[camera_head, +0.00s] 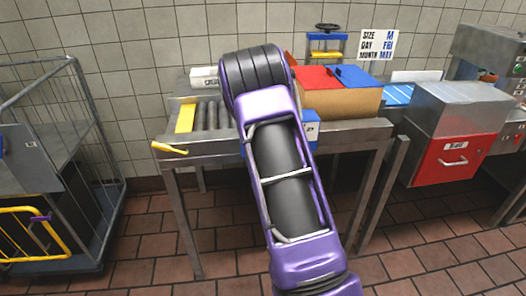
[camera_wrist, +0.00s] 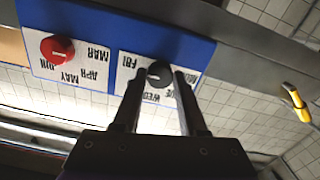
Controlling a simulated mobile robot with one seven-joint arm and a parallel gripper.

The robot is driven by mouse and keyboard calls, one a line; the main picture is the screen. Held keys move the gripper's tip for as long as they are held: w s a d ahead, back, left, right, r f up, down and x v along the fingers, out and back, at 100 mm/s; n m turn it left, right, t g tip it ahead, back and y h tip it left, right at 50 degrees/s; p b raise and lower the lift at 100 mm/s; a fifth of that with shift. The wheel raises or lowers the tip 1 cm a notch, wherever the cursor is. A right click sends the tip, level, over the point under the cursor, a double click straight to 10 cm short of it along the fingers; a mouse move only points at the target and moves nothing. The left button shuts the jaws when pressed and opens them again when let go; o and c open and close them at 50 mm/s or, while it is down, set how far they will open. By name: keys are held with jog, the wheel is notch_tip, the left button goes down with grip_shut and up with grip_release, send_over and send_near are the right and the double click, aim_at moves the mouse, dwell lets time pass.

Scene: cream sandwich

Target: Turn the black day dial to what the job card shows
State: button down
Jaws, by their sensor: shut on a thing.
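The job card (camera_head: 378,45) on the back wall reads size M, day FRI, month MAY. The black day dial (camera_wrist: 160,70) shows in the wrist view on a white label of the blue panel (camera_wrist: 190,40). The lettering appears upside down, with FRI to the dial's left and WED beside it; other day words are partly covered. I cannot tell surely which day its small pale mark points to. My gripper (camera_wrist: 159,77) is shut on the dial, one finger on each side. In the head view my arm hides the gripper and dial.
A red dial (camera_wrist: 57,49) with month words sits left of the black one. A yellow handle (camera_wrist: 297,103) is at the right. The head view shows a roller table (camera_head: 350,137), a cardboard box (camera_head: 340,103), a red-fronted cabinet (camera_head: 445,165) and a wire cage cart (camera_head: 100,150).

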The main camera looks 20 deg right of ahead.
dwell(0.3)
jog(key=shift+c, duration=2.2)
grip_release()
jog(key=shift+s, duration=0.15)
